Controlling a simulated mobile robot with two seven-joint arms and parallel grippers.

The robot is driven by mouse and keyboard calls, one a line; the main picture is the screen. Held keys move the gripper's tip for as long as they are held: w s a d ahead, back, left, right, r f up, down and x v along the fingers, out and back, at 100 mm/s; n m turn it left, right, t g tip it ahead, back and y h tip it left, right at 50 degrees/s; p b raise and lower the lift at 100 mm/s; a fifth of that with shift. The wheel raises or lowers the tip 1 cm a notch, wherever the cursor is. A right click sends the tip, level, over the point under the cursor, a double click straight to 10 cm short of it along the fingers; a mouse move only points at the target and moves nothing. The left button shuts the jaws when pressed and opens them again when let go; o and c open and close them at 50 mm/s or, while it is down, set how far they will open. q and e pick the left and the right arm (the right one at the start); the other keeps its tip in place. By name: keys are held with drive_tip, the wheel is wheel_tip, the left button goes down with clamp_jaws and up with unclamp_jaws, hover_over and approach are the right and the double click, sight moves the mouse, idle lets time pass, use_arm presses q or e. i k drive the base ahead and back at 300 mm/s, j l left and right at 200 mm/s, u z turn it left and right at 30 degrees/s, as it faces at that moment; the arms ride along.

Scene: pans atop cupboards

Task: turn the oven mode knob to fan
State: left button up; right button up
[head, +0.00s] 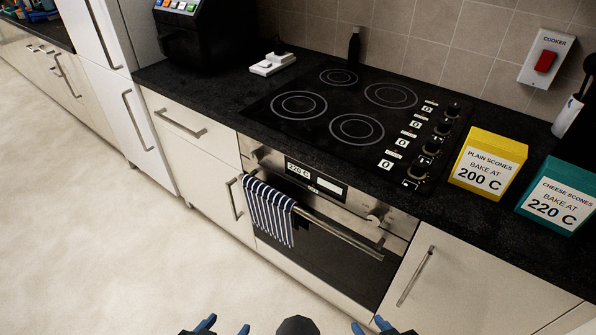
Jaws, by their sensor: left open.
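The built-in oven (330,262) is under the hob, with a steel control panel along its top. The panel has a knob at its left end (258,155) and a knob at its right end (376,216). Their markings are too small to read, so I cannot tell which is the mode knob or where it points. My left gripper (226,327) is open at the bottom edge, well short of the oven. My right gripper (370,326) is at the bottom edge too, fingers apart and empty, also clear of the oven.
A striped towel (269,213) hangs on the left part of the oven's handle bar (340,232). Above are the black hob (345,112) with its own knobs, a yellow box (488,163) marked 200 C and a teal box (560,196) marked 220 C. The floor at left is clear.

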sight(256, 155)
drive_tip(key=j+z, duration=0.2)
drive_tip(key=k+j+z, duration=0.15)
drive_tip(key=i+j+z, duration=0.2)
drive_tip(key=z, duration=0.15)
drive_tip(key=i+j+z, duration=0.2)
drive_tip(key=j+z, duration=0.15)
